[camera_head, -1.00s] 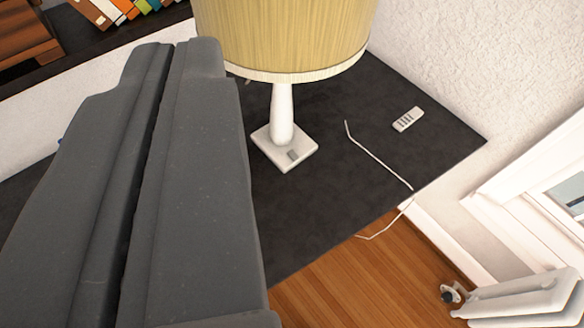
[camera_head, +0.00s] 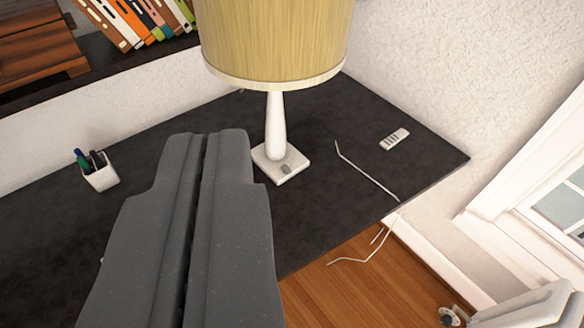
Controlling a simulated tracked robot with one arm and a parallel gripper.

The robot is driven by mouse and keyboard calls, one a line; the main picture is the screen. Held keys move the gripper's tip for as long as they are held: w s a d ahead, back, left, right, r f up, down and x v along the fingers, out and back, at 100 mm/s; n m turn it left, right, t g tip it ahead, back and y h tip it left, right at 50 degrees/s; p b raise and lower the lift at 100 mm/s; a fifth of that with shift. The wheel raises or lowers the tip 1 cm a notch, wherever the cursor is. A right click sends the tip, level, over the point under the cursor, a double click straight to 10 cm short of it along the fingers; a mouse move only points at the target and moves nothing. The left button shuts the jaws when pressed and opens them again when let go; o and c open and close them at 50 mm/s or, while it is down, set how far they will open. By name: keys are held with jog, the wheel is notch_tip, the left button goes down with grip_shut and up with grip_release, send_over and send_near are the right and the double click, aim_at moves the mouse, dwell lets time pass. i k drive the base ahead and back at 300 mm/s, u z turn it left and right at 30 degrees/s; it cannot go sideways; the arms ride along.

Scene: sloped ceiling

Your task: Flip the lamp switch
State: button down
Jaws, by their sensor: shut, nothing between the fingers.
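The lamp (camera_head: 276,45) stands upright on the dark desk, with a yellow-beige shade and a white stem on a square white base. The lamp switch (camera_head: 286,170) is a small grey piece on top of the base, at its front right. My gripper (camera_head: 206,135) is shut and empty, and its two dark grey fingers lie side by side. In the picture its tips are to the left of the lamp base, and the switch is uncovered. I cannot tell how high the tips are above the desk.
The dark desk (camera_head: 330,205) has a white pen cup (camera_head: 100,177) at left and a white remote (camera_head: 395,139) at right. A white cord (camera_head: 366,171) lies near the desk's right edge. A shelf with books (camera_head: 150,22) is behind. A window (camera_head: 560,205) is at right.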

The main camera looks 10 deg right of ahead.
aim_at(285, 167)
jog(key=z, duration=0.15)
jog(key=i, duration=1)
jog(key=z, duration=0.05)
